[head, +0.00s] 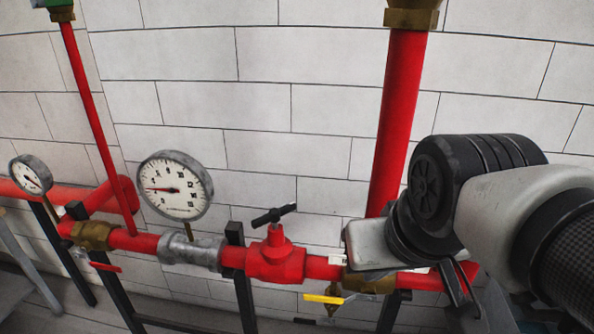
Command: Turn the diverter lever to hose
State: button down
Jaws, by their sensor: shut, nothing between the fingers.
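A yellow lever (324,298) sticks out to the left from a brass valve (368,283) under the red horizontal pipe. It lies nearly level; I take it to be the diverter lever, but I cannot read any hose marking. My gripper (466,300) is at the right, in front of the pipe, with its dark fingers pointing down. It is shut and empty, to the right of the yellow lever and apart from it. My wrist hides part of the pipe and of the valve's surroundings.
A red valve (276,262) with a black T-handle (273,214) stands left of the lever. A large gauge (175,188), a small gauge (31,175) and a red lever (104,267) are farther left. A red vertical pipe (398,125) rises behind my wrist. Black stands support the pipe.

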aim_at(306, 297)
jog(key=i+l+u, duration=0.1)
jog(key=u, duration=0.2)
jog(key=l+u, duration=0.25)
jog(key=k+j, duration=0.15)
jog(key=j, duration=0.15)
jog(key=l+u, duration=0.15)
jog(key=u, duration=0.25)
jog(key=l+u, duration=0.2)
jog(key=u, duration=0.25)
jog(key=k+l+u, duration=0.1)
jog(key=u, duration=0.3)
